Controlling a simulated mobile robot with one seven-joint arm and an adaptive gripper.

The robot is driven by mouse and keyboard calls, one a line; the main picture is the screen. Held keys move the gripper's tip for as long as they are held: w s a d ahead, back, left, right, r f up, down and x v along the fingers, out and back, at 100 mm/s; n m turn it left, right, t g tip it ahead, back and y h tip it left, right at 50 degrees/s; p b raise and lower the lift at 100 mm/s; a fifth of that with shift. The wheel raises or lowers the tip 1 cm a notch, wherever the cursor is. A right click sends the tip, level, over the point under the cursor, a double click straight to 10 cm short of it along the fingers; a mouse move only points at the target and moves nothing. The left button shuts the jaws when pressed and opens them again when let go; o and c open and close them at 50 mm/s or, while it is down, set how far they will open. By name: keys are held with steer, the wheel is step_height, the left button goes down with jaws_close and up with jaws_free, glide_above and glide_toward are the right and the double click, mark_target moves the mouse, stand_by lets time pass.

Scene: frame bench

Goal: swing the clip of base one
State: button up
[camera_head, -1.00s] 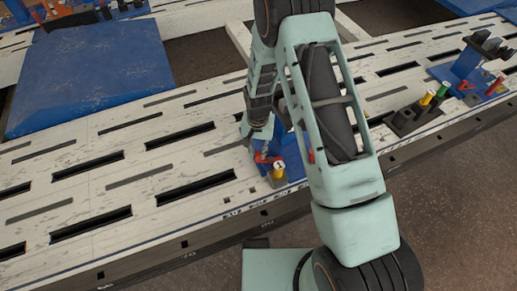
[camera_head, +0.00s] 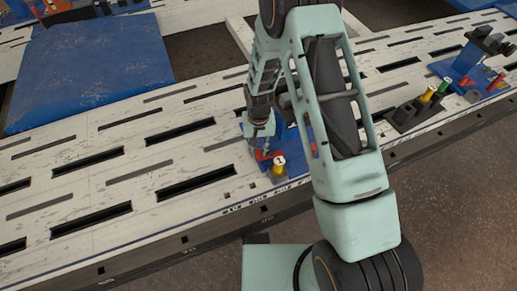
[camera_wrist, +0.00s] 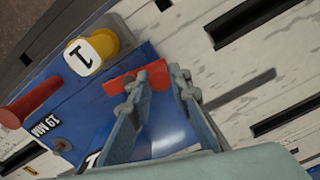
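The blue base one (camera_wrist: 75,85) fills the left half of the wrist view, with a yellow post (camera_wrist: 108,38) whose white cap reads "1". Its red clip (camera_wrist: 140,78) lies on the blue plate beside the post. My gripper (camera_wrist: 153,82) is open, its two grey-blue fingers reaching down over the clip, with part of the red clip showing between the tips. I cannot tell whether they touch it. In the head view my gripper (camera_head: 262,143) is over the base at the bench edge, and the clip (camera_head: 265,156) and post (camera_head: 279,166) show below it. My arm hides part of the base.
A red peg (camera_wrist: 38,100) stands on the base left of the clip. At right, a dark block (camera_head: 412,115) with yellow and green posts and another blue fixture (camera_head: 470,72) stand on the slotted white bench (camera_head: 110,165). A blue panel (camera_head: 90,70) lies at the back left.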

steer(key=o, duration=0.4)
steer(key=shift+o, duration=0.2)
step_height(320, 180, up, 12)
stand_by(0.4)
stand_by(0.4)
